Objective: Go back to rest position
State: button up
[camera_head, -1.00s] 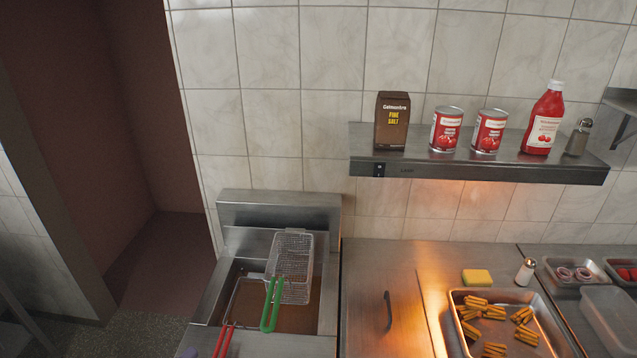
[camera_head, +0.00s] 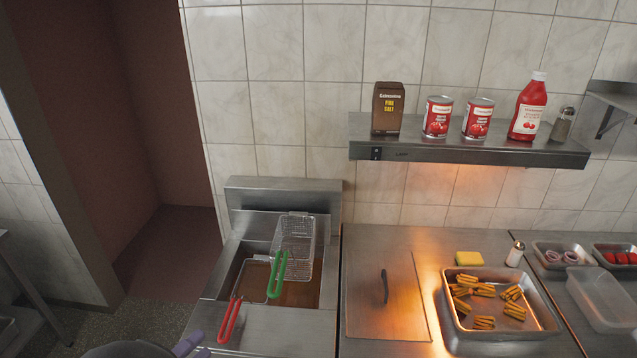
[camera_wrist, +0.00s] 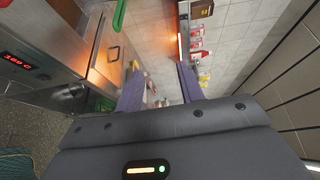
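My gripper (camera_head: 190,345) shows at the bottom edge of the head view, low in front of the fryer and mostly cut off. In the wrist view my gripper (camera_wrist: 159,88) has its two purple fingers well apart, with nothing held between them. It is clear of the counter things. The fryer (camera_head: 283,187) holds a wire basket with a green handle (camera_head: 277,274), set higher at the right, and a lower basket with a red handle (camera_head: 229,319) at the left.
A metal tray (camera_head: 452,315) of fries stands right of the fryer, with a yellow sponge (camera_head: 469,258) and shaker (camera_head: 515,254) behind. The wall shelf (camera_head: 470,149) bears a salt box, cans and a bottle. Open floor (camera_head: 150,310) lies left of the fryer.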

jog(key=w+d+f+n+y+b, duration=0.25)
jog(key=w+n+y, duration=0.25)
jog(key=w, duration=1)
jog(key=n+g+y+b, duration=0.2)
jog(key=n+y, duration=0.3)
jog(key=n, duration=0.2)
send_over(276, 295)
jog(key=shift+f, duration=0.7)
jog(key=s+d+f+n+g+b, duration=0.1)
jog(key=s+d+f+n+g, duration=0.2)
jog(key=s+d, duration=0.3)
jog(key=s+d+f+n+g+b, duration=0.2)
jog(key=s+d+f+n+g, duration=0.2)
jog(key=d, duration=0.7)
jog(key=s+d+f+n+g+b, duration=0.2)
jog(key=s+d+f+n+g, duration=0.1)
jog(key=s+d+n, duration=0.2)
jog(key=s+d, duration=0.2)
jog(key=d, duration=0.1)
jog(key=shift+s+d+f+h, duration=0.15)
jog(key=shift+s+d+h, duration=0.15)
jog(key=shift+s+d, duration=0.05)
jog(key=shift+w, duration=0.15)
jog(key=shift+a, duration=0.1)
